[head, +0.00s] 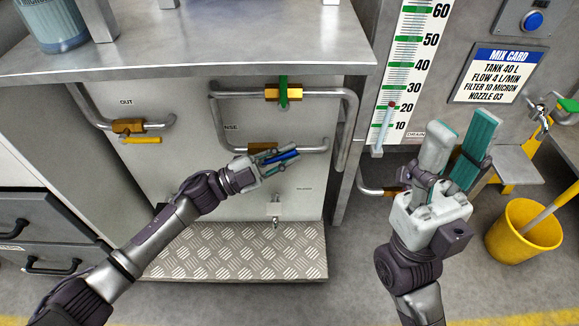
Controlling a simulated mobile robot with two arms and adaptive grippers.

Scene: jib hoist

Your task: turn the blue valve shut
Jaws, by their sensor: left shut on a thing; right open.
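The blue valve handle (284,156) shows between the fingers of my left gripper (281,158), at the lower pipe of the panel near the NSE label. My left gripper is shut on this handle. The handle points to the right and slightly up, roughly along the pipe. My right gripper (458,155) is open and empty, raised in front of the wall to the right of the panel.
A green-handled valve (283,92) sits on the upper pipe and a yellow-handled valve (129,127) on the OUT pipe. A metal counter (200,50) overhangs the panel. A tread-plate step (240,250) lies below. A yellow bucket (522,235) stands at right.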

